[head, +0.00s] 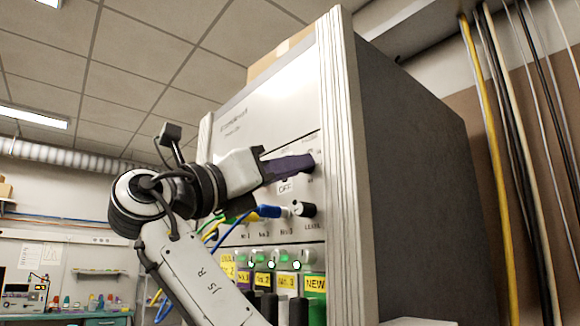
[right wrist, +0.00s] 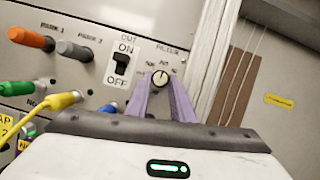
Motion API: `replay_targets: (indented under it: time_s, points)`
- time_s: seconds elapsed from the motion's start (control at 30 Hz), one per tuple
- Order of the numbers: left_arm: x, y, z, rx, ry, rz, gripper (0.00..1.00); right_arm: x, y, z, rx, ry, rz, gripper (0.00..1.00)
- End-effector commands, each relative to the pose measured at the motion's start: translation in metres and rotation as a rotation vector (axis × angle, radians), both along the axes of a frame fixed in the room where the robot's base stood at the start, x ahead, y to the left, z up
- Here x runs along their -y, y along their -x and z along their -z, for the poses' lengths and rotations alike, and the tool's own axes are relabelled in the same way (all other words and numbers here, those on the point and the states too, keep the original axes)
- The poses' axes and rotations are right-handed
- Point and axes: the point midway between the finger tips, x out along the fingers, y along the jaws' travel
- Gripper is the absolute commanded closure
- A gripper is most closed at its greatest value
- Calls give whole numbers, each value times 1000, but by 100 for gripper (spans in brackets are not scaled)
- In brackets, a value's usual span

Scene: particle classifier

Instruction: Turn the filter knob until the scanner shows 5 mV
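The filter knob (right wrist: 160,78) is a small round dial with a pale face and a dark pointer line, under the label FILTER in the right wrist view. My right gripper (right wrist: 160,82) has its purple fingers on both sides of the knob, close against it. In the head view the right gripper (head: 308,163) reaches the front panel of the tall cabinet (head: 285,105), and its fingers hide the knob. No mV readout shows in either view. My left gripper is not in view.
An ON/OFF switch (right wrist: 121,64) sits left of the knob. The cabinet's right edge post (head: 340,150) stands close by.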

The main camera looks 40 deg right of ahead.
Motion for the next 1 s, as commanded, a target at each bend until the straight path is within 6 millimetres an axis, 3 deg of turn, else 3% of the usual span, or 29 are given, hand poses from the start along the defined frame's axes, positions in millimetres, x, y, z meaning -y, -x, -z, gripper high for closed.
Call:
replay_targets:
  time_s: [0.1, 0.47, 1.0]
  points:
    - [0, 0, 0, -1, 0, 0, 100, 0, 0, 0, 0, 0, -1, 100]
    - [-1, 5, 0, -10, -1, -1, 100, -1, -2, 0, 72, -5, -2, 100]
    - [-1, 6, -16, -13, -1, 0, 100, -2, -6, -2, 489, -38, 0, 100]
